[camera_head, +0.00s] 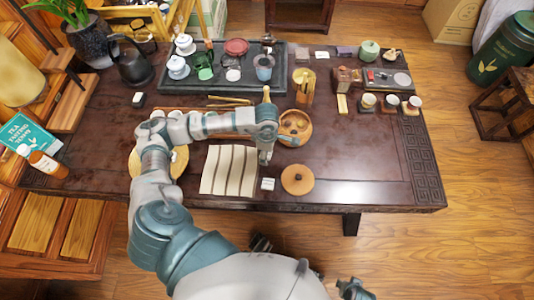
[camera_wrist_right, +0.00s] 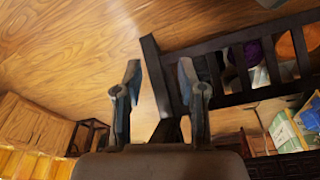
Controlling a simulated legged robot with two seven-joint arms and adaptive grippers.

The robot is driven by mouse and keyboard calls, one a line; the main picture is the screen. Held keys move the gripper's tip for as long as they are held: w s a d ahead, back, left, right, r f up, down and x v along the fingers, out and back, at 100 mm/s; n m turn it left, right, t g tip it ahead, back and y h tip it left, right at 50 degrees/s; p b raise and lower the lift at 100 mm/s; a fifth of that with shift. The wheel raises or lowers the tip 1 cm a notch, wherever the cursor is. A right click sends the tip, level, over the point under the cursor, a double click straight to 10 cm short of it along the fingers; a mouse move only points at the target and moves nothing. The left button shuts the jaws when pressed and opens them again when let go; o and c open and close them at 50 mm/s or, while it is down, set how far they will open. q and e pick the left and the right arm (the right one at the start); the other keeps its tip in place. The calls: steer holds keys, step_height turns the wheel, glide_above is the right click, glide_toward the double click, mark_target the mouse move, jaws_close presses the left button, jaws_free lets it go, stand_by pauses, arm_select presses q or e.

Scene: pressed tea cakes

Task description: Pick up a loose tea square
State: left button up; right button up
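A small pale square (camera_head: 267,184), possibly a loose tea square, lies on the dark table near its front edge. It is just right of a pale striped mat (camera_head: 229,171). My left gripper (camera_head: 265,158) points down just above the square in the picture. Its fingers are too small to show whether they are open, and I cannot tell if it touches anything. My right gripper (camera_wrist_right: 160,85) is open and empty in the right wrist view, with wooden floor and dark furniture behind it.
A round wooden lid (camera_head: 298,179) lies right of the square. A wooden bowl (camera_head: 295,127) stands behind. A tea tray (camera_head: 215,84) with teaware fills the back left, and several small cups stand at the right. The table's front right (camera_head: 365,190) is clear.

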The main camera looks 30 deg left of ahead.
arm_select(q)
steer(key=shift+a, duration=0.2)
steer(key=c, duration=0.9)
steer(key=shift+o, duration=0.2)
steer(key=shift+r, duration=0.1)
